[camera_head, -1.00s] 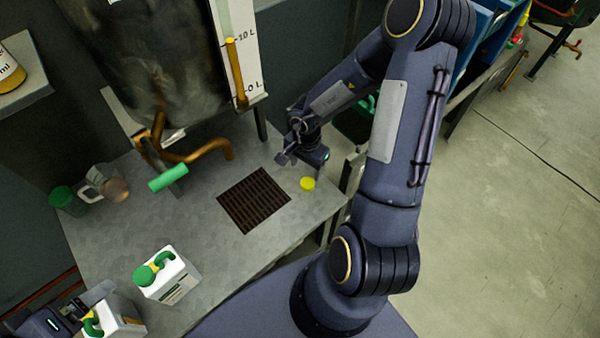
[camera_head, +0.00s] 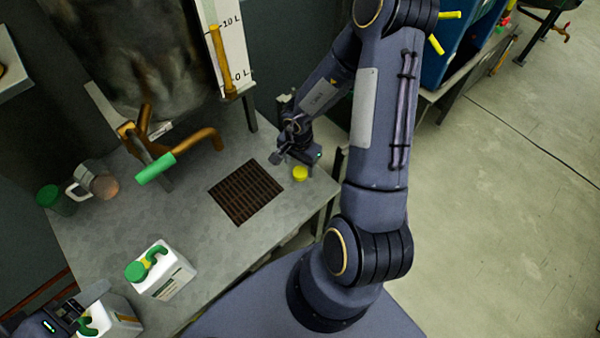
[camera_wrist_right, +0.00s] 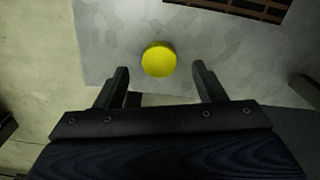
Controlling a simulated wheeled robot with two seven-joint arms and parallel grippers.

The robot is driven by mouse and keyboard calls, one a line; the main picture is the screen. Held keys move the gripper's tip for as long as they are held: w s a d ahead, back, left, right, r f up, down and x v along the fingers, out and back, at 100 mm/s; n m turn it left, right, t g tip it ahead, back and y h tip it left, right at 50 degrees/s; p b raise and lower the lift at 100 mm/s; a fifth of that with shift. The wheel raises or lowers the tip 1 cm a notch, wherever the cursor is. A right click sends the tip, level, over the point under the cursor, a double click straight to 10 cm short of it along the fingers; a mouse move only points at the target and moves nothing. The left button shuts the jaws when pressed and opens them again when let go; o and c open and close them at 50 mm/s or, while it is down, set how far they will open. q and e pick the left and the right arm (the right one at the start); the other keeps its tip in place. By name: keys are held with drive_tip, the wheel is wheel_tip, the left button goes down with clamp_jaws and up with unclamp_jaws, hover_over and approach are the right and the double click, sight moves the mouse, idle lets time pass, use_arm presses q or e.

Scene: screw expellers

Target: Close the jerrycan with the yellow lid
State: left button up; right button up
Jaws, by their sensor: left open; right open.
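The yellow lid (camera_head: 300,173) lies on the grey table, right of the floor grate. In the right wrist view the lid (camera_wrist_right: 158,60) is just ahead of my open, empty right gripper (camera_wrist_right: 162,78), roughly centred between the fingertips. In the head view my right gripper (camera_head: 292,157) is low beside the lid. My left gripper (camera_head: 85,305) is open at the lower left, against or around a white jerrycan (camera_head: 118,318) with a green handle. The gripper partly hides that jerrycan's top, and contact is unclear. Another white jerrycan (camera_head: 165,272) has a green lid on.
A dark grate (camera_head: 246,192) is set in the table. A large metal vessel with a brown pipe and green-handled tap (camera_head: 156,168) stands behind. Bare table lies between jerrycans and grate.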

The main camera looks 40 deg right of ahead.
sight(300, 172)
wheel_tip(300, 172, down, 4)
drive_tip(key=shift+r+b, duration=0.25)
drive_tip(key=shift+b, duration=0.1)
drive_tip(key=c, duration=1)
